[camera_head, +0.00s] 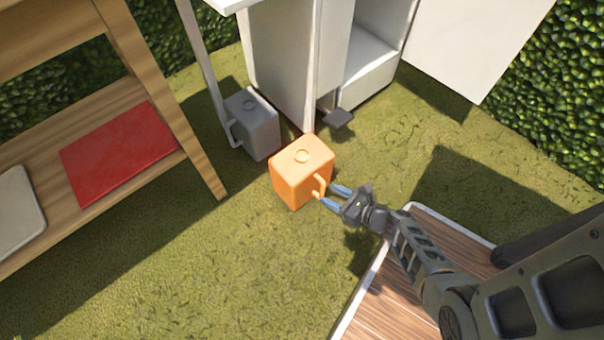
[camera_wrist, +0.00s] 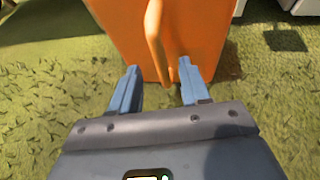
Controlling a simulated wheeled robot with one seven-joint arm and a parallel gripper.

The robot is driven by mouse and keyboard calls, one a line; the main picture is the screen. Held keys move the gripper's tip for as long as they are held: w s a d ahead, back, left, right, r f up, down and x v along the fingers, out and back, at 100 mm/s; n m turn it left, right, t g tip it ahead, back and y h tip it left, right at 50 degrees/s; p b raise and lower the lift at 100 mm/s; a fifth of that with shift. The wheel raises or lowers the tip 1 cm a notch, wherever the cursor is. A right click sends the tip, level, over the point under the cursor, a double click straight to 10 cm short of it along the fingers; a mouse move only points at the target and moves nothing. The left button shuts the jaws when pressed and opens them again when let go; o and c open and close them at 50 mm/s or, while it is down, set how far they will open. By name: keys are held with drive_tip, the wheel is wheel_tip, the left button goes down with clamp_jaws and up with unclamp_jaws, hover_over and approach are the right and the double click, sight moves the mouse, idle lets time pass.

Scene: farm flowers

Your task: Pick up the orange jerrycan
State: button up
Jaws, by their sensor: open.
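The orange jerrycan (camera_head: 297,180) stands upright on the grass near the middle of the head view. Its handle (camera_head: 319,184) is on the side toward my gripper. My gripper (camera_head: 336,197) is open, with its blue fingertips close to that side. In the wrist view the jerrycan's orange body (camera_wrist: 201,40) fills the top middle. The handle (camera_wrist: 156,42) comes down toward the gap between the two fingers (camera_wrist: 158,88). I cannot tell whether the fingers touch the can.
A grey jerrycan (camera_head: 253,126) stands just behind and left of the orange one. A white cabinet (camera_head: 285,60) with an open door is behind. A wooden shelf (camera_head: 205,165) with a red board (camera_head: 118,152) stands left. Open grass lies in front.

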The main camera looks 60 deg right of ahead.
drive_tip(key=b+x, duration=0.1)
drive_tip(key=x, duration=0.2)
drive_tip(key=shift+w+d, duration=0.1)
clamp_jaws()
drive_tip(key=shift+r, duration=0.1)
idle(0.3)
